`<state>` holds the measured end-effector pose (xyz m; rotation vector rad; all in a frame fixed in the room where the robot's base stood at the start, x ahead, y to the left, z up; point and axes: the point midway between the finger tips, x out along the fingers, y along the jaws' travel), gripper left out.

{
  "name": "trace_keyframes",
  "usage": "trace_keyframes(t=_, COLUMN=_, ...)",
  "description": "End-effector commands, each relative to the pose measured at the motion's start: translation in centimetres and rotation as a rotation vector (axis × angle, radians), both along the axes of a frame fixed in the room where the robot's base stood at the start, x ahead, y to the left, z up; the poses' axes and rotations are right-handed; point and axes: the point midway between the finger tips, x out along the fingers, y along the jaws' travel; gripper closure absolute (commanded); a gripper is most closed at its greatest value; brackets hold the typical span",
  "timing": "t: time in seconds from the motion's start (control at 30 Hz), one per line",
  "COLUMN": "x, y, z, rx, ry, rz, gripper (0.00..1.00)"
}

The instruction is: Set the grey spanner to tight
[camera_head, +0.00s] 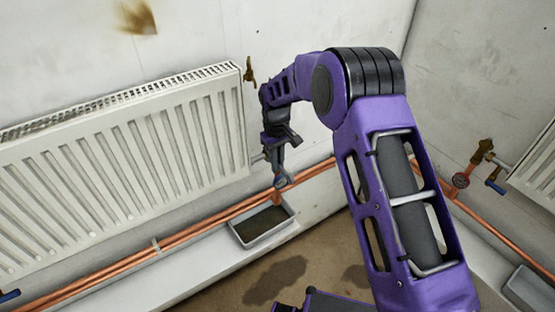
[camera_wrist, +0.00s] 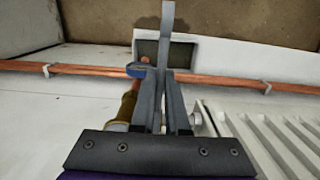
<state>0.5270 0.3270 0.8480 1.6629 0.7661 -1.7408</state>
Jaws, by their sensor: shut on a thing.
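The grey spanner (camera_wrist: 167,25) shows in the wrist view as a straight grey bar running up between the fingers of my gripper (camera_wrist: 164,100). The fingers are closed on it, and its free end sticks out past them. Its other end is hidden by the fingers. A brass valve fitting (camera_wrist: 127,105) stands just left of the fingers. In the head view my gripper (camera_head: 279,150) is beside the lower right corner of the radiator, where the spanner is hard to tell from the fingers.
The white radiator (camera_head: 120,160) is left of my gripper. A round blue-rimmed part (camera_wrist: 138,70) is close by the fingers. Copper pipes (camera_head: 215,215) run along the wall base. A grey tray (camera_head: 240,242) lies below.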

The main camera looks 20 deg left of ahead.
Motion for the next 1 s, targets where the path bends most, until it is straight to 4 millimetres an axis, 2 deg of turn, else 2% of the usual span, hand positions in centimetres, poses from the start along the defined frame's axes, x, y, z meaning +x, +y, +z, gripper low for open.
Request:
trace_keyframes(t=0.67, x=-0.01, y=-0.05, z=0.53, rx=-0.067, ry=0.057, rz=0.000, gripper=1.00)
trace_keyframes(t=0.7, x=-0.01, y=-0.05, z=0.53, rx=-0.067, ry=0.057, rz=0.000, gripper=0.86)
trace_keyframes(t=0.87, x=0.00, y=-0.05, z=0.52, rx=-0.066, ry=0.057, rz=0.000, gripper=0.57)
trace_keyframes(t=1.0, x=-0.01, y=-0.04, z=0.52, rx=-0.066, ry=0.057, rz=0.000, gripper=0.57)
